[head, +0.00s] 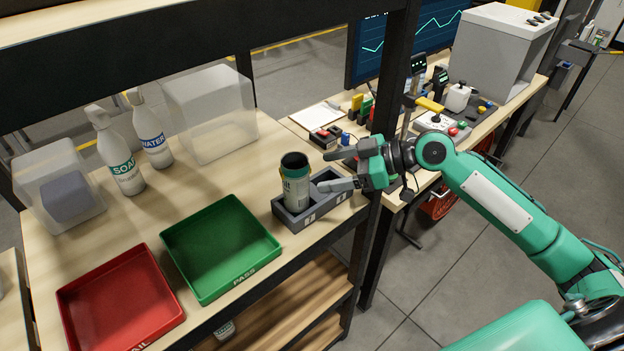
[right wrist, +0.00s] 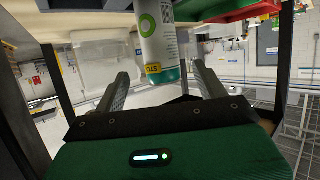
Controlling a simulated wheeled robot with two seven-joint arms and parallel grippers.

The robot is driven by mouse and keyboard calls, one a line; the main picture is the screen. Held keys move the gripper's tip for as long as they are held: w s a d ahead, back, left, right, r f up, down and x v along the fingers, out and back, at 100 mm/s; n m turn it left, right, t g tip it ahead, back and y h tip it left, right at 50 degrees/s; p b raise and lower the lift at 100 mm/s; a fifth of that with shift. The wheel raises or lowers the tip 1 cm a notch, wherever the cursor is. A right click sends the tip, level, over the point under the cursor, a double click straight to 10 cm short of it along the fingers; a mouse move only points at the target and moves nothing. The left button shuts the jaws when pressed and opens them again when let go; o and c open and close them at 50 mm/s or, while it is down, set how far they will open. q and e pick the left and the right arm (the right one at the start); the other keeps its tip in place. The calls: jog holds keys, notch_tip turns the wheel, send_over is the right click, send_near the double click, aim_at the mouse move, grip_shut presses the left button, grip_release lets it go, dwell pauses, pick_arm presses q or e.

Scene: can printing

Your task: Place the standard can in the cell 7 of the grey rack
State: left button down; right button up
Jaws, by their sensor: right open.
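The standard can (head: 296,188), pale with a green band and dark top, stands upright in the left compartment of the small grey rack (head: 326,208) on the table. Its base is hidden by the rack's wall. The rack's right compartment is partly covered by my gripper; the labels on its front are too small to read surely. My right gripper (head: 338,169) is open just right of the can, fingers apart and pointing toward it. In the right wrist view the can (right wrist: 160,42) shows between and beyond the open fingers (right wrist: 160,75), with nothing gripped. My left gripper is out of view.
A green tray (head: 222,238) marked PASS and a red tray (head: 120,300) lie left of the rack. Spray bottles (head: 118,160) and clear bins (head: 210,110) stand behind. A dark shelf post (head: 385,130) rises close to my right gripper.

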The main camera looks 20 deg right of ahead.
jog(key=b+v, duration=0.1)
jog(key=v, duration=0.2)
jog(key=shift+s+d+r, duration=0.2)
jog(key=shift+d+r, duration=0.05)
jog(key=shift+d, duration=0.05)
dwell(0.4)
